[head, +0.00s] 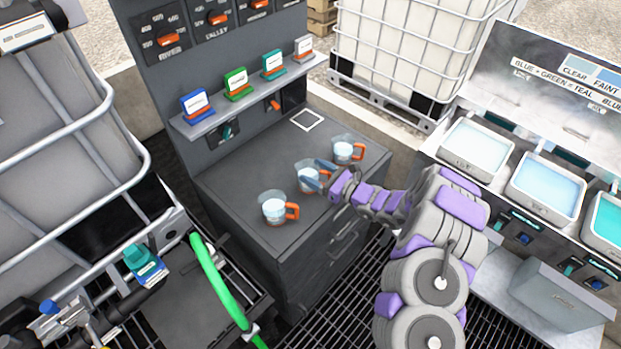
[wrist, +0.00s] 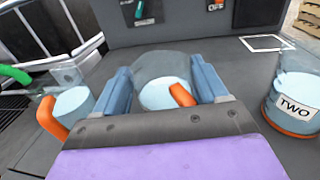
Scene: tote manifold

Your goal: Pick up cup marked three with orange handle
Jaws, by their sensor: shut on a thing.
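Three clear cups with orange handles and bases stand in a row on the dark cabinet top (head: 235,185). My gripper (head: 325,172) is shut on the middle cup (head: 307,180), with its blue fingers on either side of it. In the wrist view this cup (wrist: 160,92) sits between the two fingers, its orange handle toward my palm; no number shows on it. The right cup in the wrist view (wrist: 295,95) is marked TWO and is the far cup (head: 347,150) in the head view. The near cup (head: 274,207) shows no readable mark; its orange handle (wrist: 48,117) is at left in the wrist view.
A white square outline (head: 307,120) lies on the cabinet top behind the cups. A shelf (head: 245,95) with coloured cards is above. Liquid trays (head: 477,146) stand at right. A green hose (head: 215,280) and a caged tank (head: 60,150) are at left.

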